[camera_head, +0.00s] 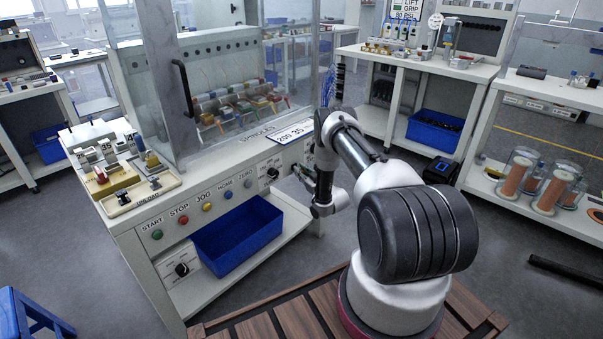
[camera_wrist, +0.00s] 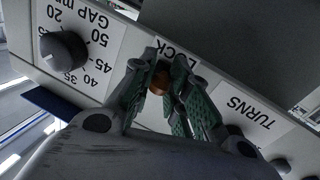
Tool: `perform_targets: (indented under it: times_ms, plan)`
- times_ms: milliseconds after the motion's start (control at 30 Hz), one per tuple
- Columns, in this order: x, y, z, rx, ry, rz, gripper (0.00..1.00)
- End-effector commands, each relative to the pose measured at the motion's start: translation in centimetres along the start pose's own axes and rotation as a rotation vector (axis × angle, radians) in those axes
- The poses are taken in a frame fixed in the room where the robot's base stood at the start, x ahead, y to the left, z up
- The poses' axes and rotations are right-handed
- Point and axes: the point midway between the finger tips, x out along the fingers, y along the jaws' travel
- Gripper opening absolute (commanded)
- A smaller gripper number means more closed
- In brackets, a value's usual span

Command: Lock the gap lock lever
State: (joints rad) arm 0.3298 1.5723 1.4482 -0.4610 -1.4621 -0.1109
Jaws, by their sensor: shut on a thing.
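The gap lock lever (camera_wrist: 159,83) shows in the wrist view as a small orange-brown rounded end just under the LOCK label (camera_wrist: 178,58). My gripper (camera_wrist: 160,90) is shut on it, with its green ribbed fingers on either side. The fingers hide most of the lever, so its angle cannot be told. In the head view my gripper (camera_head: 303,175) is at the right end of the machine's front panel, and the lever cannot be made out there.
The black gap dial (camera_wrist: 63,50) is left of the fingers in the wrist view, and the TURNS label (camera_wrist: 245,112) is to their right. In the head view a blue bin (camera_head: 238,238) sits below the panel (camera_head: 190,205) with its coloured buttons.

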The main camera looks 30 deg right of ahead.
Motion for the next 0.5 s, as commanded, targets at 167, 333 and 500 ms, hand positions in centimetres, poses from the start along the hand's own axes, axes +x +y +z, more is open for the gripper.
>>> perform_targets:
  times_ms: [167,333,500]
  plan:
    - [0.1,-0.1,0.5,0.016,0.063,0.013,0.0]
    - [0.2,-0.2,1.3,0.05,0.221,0.039,0.0]
    - [0.6,-0.3,1.5,0.076,0.338,0.058,0.0]
